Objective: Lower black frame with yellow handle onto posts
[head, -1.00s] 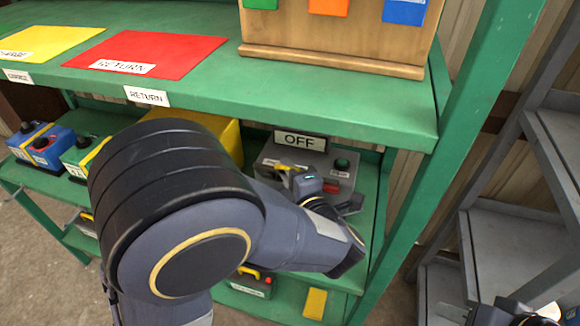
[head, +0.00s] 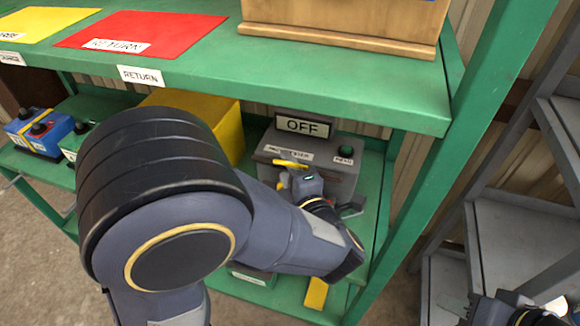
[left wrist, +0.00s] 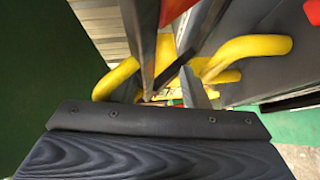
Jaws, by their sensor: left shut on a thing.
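My left gripper (head: 296,184) is at the front of the grey box with the OFF sign, on the middle shelf. It is shut on the yellow handle (head: 291,164). In the left wrist view the yellow handle (left wrist: 248,48) shows curved ends on both sides of the fingers (left wrist: 165,75). The black frame under the handle cannot be made out clearly, and the posts are hidden or too small to identify. My right gripper (head: 505,312) is only partly in view at the bottom right edge, and its jaws cannot be read.
The upper green shelf (head: 330,85) overhangs, and a green upright (head: 440,185) stands right. Grey steps (head: 520,240) stand farther right.

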